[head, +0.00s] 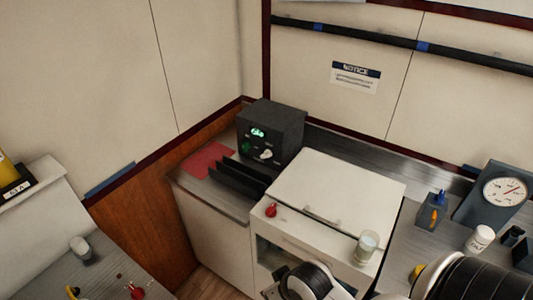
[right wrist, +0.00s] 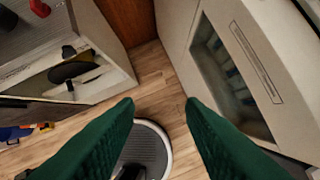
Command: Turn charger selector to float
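The charger (head: 272,128) is a dark box at the back corner of the counter in the head view. Its front has a lit green display (head: 258,132), a white knob (head: 266,154) and a small green part (head: 246,147). The knob looks like the selector; its labels and setting are too small to read. My right gripper (right wrist: 159,104) shows in the right wrist view as two dark green fingers spread apart with nothing between them. It is above the floor and cabinets, away from the charger. My left gripper is not in view.
Black upright slats (head: 240,180) and a red mat (head: 208,160) lie before the charger. A gauge (head: 503,191) and a jar (head: 481,238) stand at right. My own arm fills the lower right.

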